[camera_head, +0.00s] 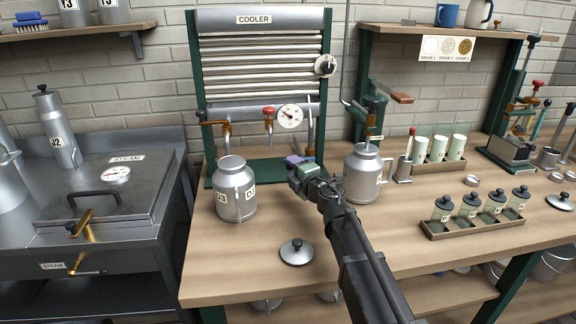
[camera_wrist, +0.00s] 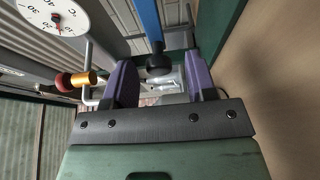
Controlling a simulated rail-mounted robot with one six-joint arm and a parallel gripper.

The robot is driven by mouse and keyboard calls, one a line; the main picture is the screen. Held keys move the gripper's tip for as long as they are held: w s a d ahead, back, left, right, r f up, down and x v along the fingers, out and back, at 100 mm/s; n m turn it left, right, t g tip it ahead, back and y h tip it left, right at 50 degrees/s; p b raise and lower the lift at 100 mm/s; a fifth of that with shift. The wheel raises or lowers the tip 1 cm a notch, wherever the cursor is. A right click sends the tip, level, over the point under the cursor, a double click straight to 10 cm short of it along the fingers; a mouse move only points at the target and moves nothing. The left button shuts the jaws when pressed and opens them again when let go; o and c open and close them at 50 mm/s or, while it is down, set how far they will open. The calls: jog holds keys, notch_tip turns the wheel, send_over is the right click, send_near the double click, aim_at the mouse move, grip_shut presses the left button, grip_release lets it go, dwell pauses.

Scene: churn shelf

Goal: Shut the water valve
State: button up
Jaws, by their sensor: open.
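No valve in view carries a readable water label. The cooler (camera_head: 252,58) has a brass fitting (camera_head: 212,127) at its lower left, a red-knobbed fitting (camera_head: 268,116) at its lower middle and a brass fitting (camera_head: 309,114) at its lower right. My gripper (camera_head: 296,162) is open just above the bench in front of the cooler, between two cans. In the wrist view, the gripper (camera_wrist: 160,84) has a blue bar (camera_wrist: 150,18) and a black round knob (camera_wrist: 158,63) beyond its spread purple fingers. Nothing is held. A red knob with a brass stem (camera_wrist: 76,80) is left of the fingers.
Metal cans stand left (camera_head: 236,195) and right (camera_head: 363,175) of my gripper. A lid (camera_head: 297,252) lies nearer the bench front. A dial gauge (camera_head: 290,116) is on the cooler. A jar rack (camera_head: 430,229) is to the right, and the steam unit (camera_head: 105,185) is left.

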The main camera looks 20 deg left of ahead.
jog(key=v, duration=0.7)
